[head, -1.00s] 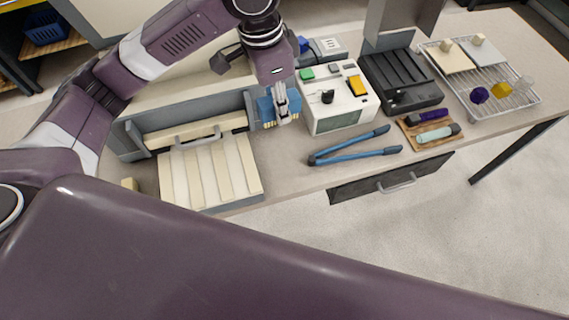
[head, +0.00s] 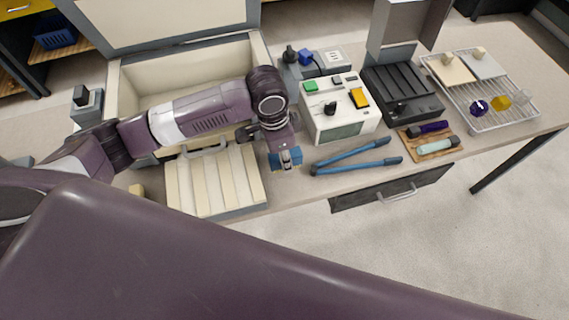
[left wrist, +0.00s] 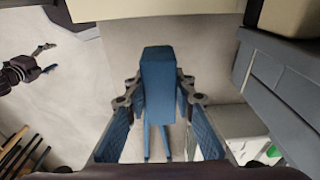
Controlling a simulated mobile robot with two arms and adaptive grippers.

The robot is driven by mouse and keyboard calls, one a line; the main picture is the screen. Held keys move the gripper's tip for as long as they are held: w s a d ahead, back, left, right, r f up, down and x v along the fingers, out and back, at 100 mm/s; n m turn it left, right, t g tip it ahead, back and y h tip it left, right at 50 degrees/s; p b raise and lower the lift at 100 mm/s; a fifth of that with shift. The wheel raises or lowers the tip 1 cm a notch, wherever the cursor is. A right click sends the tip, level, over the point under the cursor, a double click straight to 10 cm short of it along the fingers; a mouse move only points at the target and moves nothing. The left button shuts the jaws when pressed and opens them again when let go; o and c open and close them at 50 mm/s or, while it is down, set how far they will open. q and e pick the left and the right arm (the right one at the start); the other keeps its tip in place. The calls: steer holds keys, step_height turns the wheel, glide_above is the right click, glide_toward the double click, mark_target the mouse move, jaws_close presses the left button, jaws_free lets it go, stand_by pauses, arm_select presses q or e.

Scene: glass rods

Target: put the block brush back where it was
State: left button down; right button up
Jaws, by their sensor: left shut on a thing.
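The block brush (head: 288,157) is a small blue block at the tip of my left arm, beside the front right corner of the slatted cream board. My left gripper (head: 286,163) is shut on it. In the left wrist view the blue block (left wrist: 158,80) sits between the two finger pads of the gripper (left wrist: 158,125). The bristles are hidden now. I cannot tell whether the brush touches the table or hangs just above it.
A blue long-handled tool (head: 350,157) lies just right of the brush. A white instrument box (head: 340,108) stands behind it. The slatted board (head: 215,182) and an open cream chest (head: 130,90) are on the left. A wire rack (head: 500,115) is at the far right.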

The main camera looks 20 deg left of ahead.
arm_select(q)
step_height(320, 180, down, 4)
steer(key=shift+s+r+p, duration=0.1)
steer(key=shift+r+p, duration=0.1)
steer(key=shift+p, duration=0.1)
steer(key=shift+f, duration=0.15)
steer(key=shift+f, duration=0.15)
steer(key=c, duration=1.6)
jaws_free()
steer(key=r, duration=0.4)
steer(key=r+b, duration=0.1)
steer(key=r, duration=0.3)
steer(key=a+r, duration=0.1)
steer(key=r, duration=0.3)
steer(key=shift+s+a+r, duration=0.1)
steer(key=shift+s+r, duration=0.05)
steer(key=shift+s, duration=0.25)
